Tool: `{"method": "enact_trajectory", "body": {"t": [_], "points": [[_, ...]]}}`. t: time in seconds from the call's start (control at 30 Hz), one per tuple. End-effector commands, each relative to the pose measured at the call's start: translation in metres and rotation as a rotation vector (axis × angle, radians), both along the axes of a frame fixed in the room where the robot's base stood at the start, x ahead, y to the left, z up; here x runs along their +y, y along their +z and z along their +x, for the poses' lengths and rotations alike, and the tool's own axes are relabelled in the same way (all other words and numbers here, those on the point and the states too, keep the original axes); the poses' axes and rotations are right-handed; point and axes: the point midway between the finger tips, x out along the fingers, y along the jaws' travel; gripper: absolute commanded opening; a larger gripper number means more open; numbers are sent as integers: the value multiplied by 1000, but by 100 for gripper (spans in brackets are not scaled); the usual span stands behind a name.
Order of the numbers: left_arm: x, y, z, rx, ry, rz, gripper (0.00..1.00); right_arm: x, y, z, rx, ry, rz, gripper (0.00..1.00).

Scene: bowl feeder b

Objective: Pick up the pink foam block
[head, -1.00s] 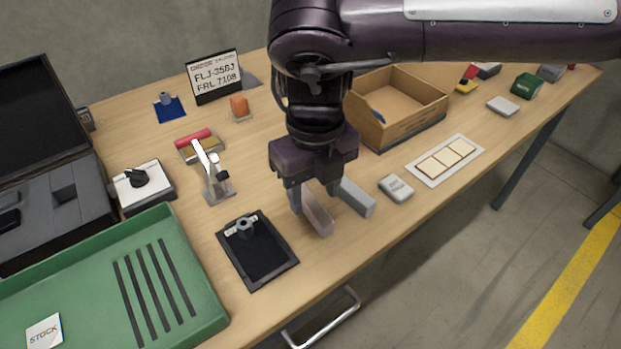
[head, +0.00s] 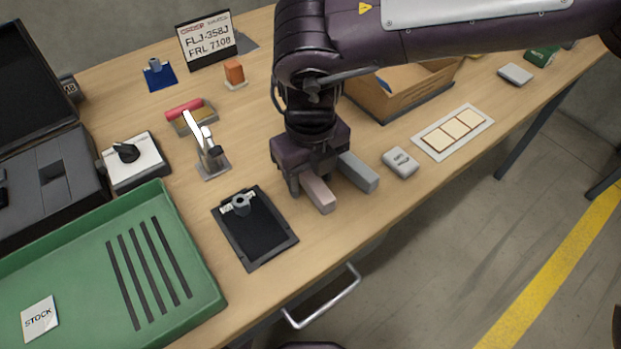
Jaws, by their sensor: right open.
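The pink foam block (head: 319,195) is a pale pink bar lying near the table's front edge, its near end toward me. My right gripper (head: 313,187) is low over the block and points down, open. The far end of the pink block is hidden under the gripper body. I cannot tell whether the fingers touch it. My left gripper is not in view.
A grey-white box (head: 400,163) is farther right. A black tray (head: 267,255) with a small part is on the left, beside a green tray (head: 202,279). A wooden bin (head: 412,95) stands behind.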

Motion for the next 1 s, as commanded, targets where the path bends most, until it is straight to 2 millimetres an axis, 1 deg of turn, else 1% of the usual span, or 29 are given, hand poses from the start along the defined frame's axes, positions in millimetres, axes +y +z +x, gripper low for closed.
{"method": "enact_trajectory", "body": {"t": [0.1,0.13,0.4,0.47,0.5,0.77,0.87,0.97,1.0], "points": [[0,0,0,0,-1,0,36,0,0,0,0,0,0,48],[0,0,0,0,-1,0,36,0,0,0,0,1,0,46],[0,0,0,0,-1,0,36,0,1,0,0,1,0,10],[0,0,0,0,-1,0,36,0,1,0,0,1,0,2],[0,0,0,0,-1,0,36,0,1,0,0,1,0,1],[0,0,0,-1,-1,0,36,0,3,0,-1,1,1,0],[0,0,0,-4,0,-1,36,0,8,0,-2,1,0,0],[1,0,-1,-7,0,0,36,0,19,1,-3,1,1,0],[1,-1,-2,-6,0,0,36,0,26,1,-3,1,2,0]]}}
